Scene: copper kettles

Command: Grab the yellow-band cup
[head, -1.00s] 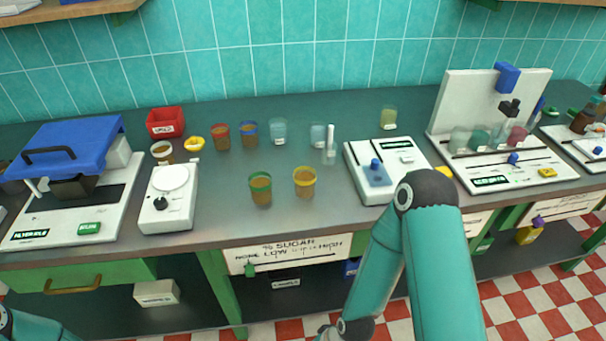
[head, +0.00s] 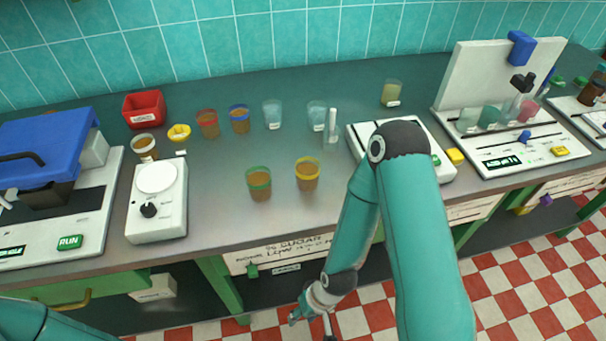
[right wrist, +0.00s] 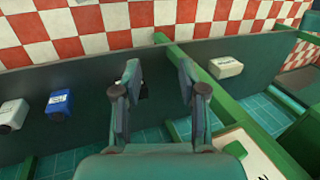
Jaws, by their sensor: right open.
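The yellow-band cup (head: 307,177) stands upright on the counter in the head view, filled with something brown. It is just right of the green-band cup (head: 260,187). My right gripper (head: 312,312) is open and empty, low in front of the counter and below the cup's level. In the right wrist view its two fingers (right wrist: 157,88) are spread, with the lower shelf and floor behind them and no cup in sight. Of my left arm only a teal link shows at the lower left; its gripper is out of view.
Cups with red (head: 207,124) and blue (head: 240,119) bands stand farther back, near a small yellow bowl (head: 179,133). A white scale (head: 160,205) stands left. The counter's front edge and a sugar sign (head: 285,252) lie between my gripper and the cups.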

